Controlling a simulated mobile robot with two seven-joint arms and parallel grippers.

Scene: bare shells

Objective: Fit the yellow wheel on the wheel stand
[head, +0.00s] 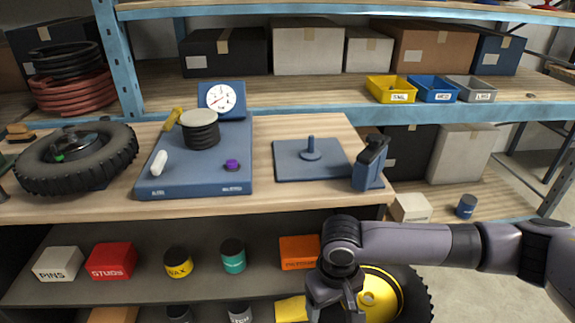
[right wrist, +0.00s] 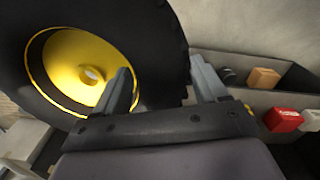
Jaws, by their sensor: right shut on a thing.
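The yellow wheel (head: 378,292), a yellow hub in a black tyre, is at the bottom of the head view, below the bench top and in front of the lower shelves. My right gripper (head: 342,300) is shut on its tyre. In the right wrist view, the fingers (right wrist: 162,75) straddle the tyre wall, one on the side of the yellow hub (right wrist: 75,68). The wheel stand (head: 311,152), a flat blue plate with a short upright post, stands bare on the bench top, above and left of the wheel in the head view. My left gripper is not in view.
A blue bottle-like thing (head: 370,163) stands close to the stand's right side. A blue base with a dial (head: 221,99) and black coils is left of the stand. Another tyred wheel (head: 76,158) lies at far left. Lower shelves hold boxes and tins (head: 178,262).

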